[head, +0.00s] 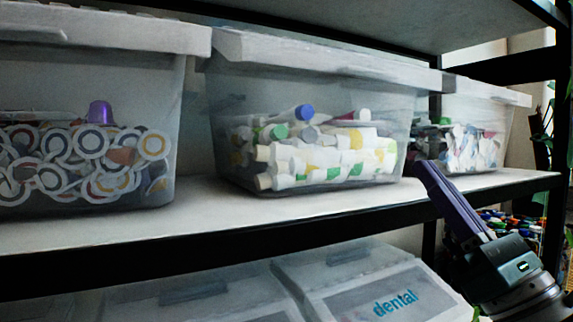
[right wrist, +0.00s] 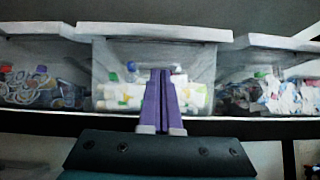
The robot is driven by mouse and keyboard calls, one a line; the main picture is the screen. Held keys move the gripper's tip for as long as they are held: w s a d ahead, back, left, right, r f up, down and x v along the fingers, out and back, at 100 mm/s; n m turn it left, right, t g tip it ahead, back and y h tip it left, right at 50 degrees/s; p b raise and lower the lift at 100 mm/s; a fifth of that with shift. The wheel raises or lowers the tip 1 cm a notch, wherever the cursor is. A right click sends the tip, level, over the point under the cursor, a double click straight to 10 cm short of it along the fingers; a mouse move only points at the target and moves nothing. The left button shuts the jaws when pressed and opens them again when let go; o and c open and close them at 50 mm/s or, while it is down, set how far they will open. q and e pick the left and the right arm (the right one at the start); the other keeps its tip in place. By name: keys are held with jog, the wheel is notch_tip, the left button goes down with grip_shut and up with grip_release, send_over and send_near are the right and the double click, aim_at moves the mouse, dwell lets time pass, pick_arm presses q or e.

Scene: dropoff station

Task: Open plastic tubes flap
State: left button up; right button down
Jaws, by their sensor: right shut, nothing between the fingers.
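The plastic tubes bin (head: 310,115) is a clear box in the middle of the shelf, filled with white tubes (head: 320,155) with coloured caps. Its whitish lid flap (head: 320,55) lies across the top and looks closed. The bin also shows in the right wrist view (right wrist: 200,70), behind my fingers, with its flap (right wrist: 150,32) above. My right gripper (head: 425,168) has purple fingers, is shut and empty, and points up toward the bin's right front corner in the head view. It also shows in the right wrist view (right wrist: 160,72). My left gripper is not in view.
A bin of round pods (head: 90,165) stands to the left and another filled bin (head: 475,130) to the right, both lidded. The shelf's dark front edge (head: 200,245) runs below. Lower down is a box labelled "dental" (head: 365,290). An upper shelf (head: 370,22) hangs overhead.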

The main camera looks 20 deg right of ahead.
jog(key=f, duration=0.1)
jog(key=n+y, duration=0.1)
send_near(372, 77)
jog(key=w, duration=0.4)
jog(key=shift+a, duration=0.15)
pick_arm(q)
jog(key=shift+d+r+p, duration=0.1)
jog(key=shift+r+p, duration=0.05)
jog(key=shift+p, duration=0.4)
pick_arm(e)
jog(key=shift+h, duration=0.3)
jog(key=shift+r, duration=2.05)
jog(key=shift+w, duration=0.1)
